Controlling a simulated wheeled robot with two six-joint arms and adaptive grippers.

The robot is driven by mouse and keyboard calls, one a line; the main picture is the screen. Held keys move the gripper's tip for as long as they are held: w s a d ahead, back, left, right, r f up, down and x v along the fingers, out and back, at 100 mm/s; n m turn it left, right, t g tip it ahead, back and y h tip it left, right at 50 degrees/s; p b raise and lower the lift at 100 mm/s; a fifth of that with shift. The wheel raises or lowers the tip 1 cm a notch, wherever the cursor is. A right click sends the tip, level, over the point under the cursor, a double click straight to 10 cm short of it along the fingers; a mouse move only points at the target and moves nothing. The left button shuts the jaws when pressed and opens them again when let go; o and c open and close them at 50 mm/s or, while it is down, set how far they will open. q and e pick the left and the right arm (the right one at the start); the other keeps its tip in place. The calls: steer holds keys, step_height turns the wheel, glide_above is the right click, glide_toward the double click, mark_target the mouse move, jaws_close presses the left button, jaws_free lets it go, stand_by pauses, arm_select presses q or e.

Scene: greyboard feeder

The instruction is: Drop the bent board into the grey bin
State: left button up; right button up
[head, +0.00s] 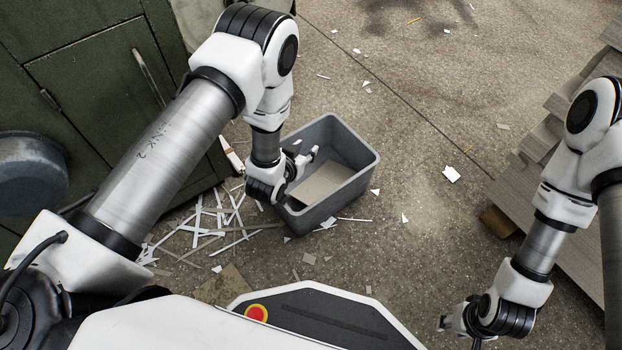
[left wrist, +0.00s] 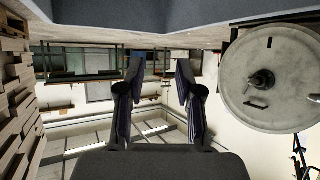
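The grey bin (head: 362,160) stands upright on the floor in front of me, open at the top. A flat-looking tan-grey board (head: 322,184) lies inside it, low down; my gripper partly covers the view, and I cannot make out a bend. My left gripper (head: 305,152) is over the bin's left side. In the left wrist view its two fingers (left wrist: 158,90) are apart with nothing between them, and a blue-grey bin wall (left wrist: 150,14) crosses the top. My right gripper (head: 458,330) is low at the right, away from the bin, with its fingers apart and empty.
White and tan strips (head: 215,225) litter the floor left of the bin. A dark green cabinet (head: 90,95) stands at the left, with a round grey-blue tub (head: 30,175) beside it. Stacked grey boards (head: 535,195) lie at the right. The floor between bin and stack is mostly clear.

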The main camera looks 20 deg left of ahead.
arm_select(q)
steer(key=v, duration=0.9)
steer(key=shift+s+r, duration=0.2)
steer(key=shift+s, duration=0.15)
steer(key=shift+a, duration=0.1)
